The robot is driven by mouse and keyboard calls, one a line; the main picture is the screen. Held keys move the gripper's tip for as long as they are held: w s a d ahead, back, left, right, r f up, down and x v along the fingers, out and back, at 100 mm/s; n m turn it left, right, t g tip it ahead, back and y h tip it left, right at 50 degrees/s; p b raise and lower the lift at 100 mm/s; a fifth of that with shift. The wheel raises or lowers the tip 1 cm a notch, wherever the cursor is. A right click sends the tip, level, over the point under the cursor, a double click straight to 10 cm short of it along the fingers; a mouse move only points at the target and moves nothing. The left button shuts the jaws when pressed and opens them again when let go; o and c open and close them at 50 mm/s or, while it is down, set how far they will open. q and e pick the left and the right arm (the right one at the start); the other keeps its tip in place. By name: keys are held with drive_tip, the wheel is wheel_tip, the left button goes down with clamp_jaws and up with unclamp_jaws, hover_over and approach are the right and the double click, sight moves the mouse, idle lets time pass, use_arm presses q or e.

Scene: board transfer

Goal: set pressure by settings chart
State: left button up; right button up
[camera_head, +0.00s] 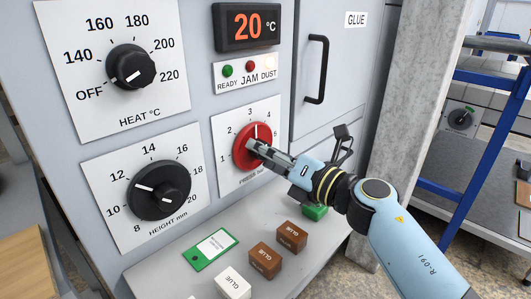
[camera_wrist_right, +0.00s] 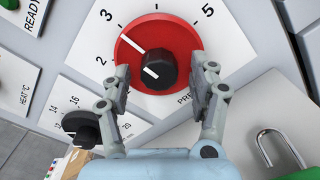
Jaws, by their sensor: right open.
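The red pressure dial (camera_head: 241,151) sits on a white plate on the machine front, numbered from 1 upward. In the right wrist view the red disc (camera_wrist_right: 188,31) has a black centre knob (camera_wrist_right: 155,69); the disc's white line points near 3, slightly toward 2. My right gripper (camera_head: 258,149) is at the dial from the right. In the wrist view its open fingers (camera_wrist_right: 163,88) stand either side of the knob's lower part, with gaps beside it. A green-edged white card (camera_head: 212,246) lies on the shelf; its print is too small to read. My left gripper is out of view.
Heat (camera_head: 131,67) and height (camera_head: 158,190) dials are left of the pressure dial. Brown blocks (camera_head: 266,257), a white block (camera_head: 232,283) and a green padlock (camera_head: 315,212) are on the shelf (camera_head: 178,267) below. A display (camera_head: 247,25) reads 20 °C.

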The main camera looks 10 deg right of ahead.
drive_tip(key=v, duration=1.1)
drive_tip(key=shift+s+d, duration=0.2)
